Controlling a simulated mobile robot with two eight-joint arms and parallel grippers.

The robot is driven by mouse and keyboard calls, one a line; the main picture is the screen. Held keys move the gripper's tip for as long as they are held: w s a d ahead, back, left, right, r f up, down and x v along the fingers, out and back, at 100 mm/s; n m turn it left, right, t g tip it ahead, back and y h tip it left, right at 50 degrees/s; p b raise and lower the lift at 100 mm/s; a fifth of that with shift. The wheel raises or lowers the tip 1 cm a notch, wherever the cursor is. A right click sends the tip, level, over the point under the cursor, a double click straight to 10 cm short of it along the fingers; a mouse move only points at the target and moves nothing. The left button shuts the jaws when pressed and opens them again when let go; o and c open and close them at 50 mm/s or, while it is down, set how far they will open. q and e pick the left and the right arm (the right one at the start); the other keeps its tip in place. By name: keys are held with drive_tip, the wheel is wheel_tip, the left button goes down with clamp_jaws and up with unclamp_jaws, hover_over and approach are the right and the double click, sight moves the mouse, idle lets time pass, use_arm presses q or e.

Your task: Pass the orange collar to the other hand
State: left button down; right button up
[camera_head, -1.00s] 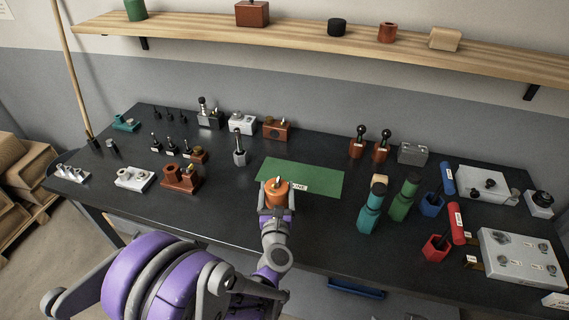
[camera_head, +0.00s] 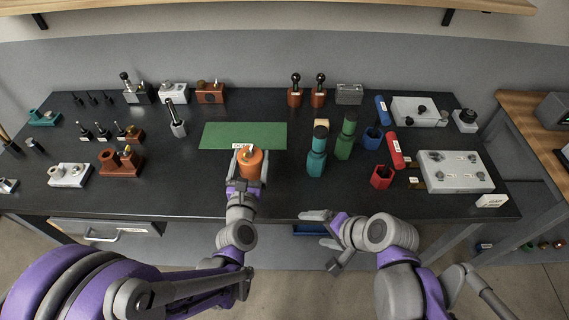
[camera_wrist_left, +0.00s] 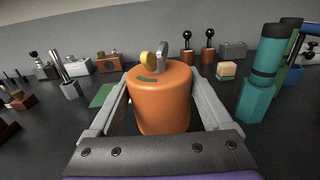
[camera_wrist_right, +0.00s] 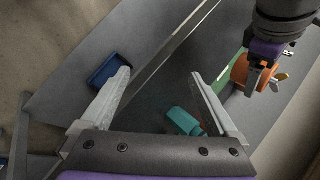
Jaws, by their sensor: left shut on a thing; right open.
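The orange collar (camera_head: 251,163) is a short orange cylinder with small metal tabs on top. My left gripper (camera_head: 249,172) is shut on it, one finger on each side, just in front of the green mat (camera_head: 262,134). In the left wrist view the collar (camera_wrist_left: 163,98) stands upright between the fingers. My right gripper (camera_head: 325,232) is open and empty at the front edge of the table, to the right of the collar. In the right wrist view, the collar (camera_wrist_right: 241,70) shows at the right, beyond the open fingers (camera_wrist_right: 161,92).
Teal (camera_head: 316,160) and green (camera_head: 345,142) bottle-like holders stand right of the collar. A red cup (camera_head: 381,177) and a grey panel box (camera_head: 456,183) are further right. A blue bin (camera_wrist_right: 109,71) shows below the table edge. The table's front middle is clear.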

drive_tip(key=w+a+r+m+t+y, duration=0.1)
drive_tip(key=w+a+r+m+y, duration=0.4)
drive_tip(key=m, duration=0.3)
drive_tip(key=m+t+y, duration=0.3)
drive_tip(key=m+y, duration=0.2)
drive_tip(key=m, duration=0.3)
approach(250, 149)
drive_tip(key=x, duration=1.1)
drive_tip(key=shift+c, duration=0.2)
drive_tip(key=shift+s, duration=0.1)
clamp_jaws()
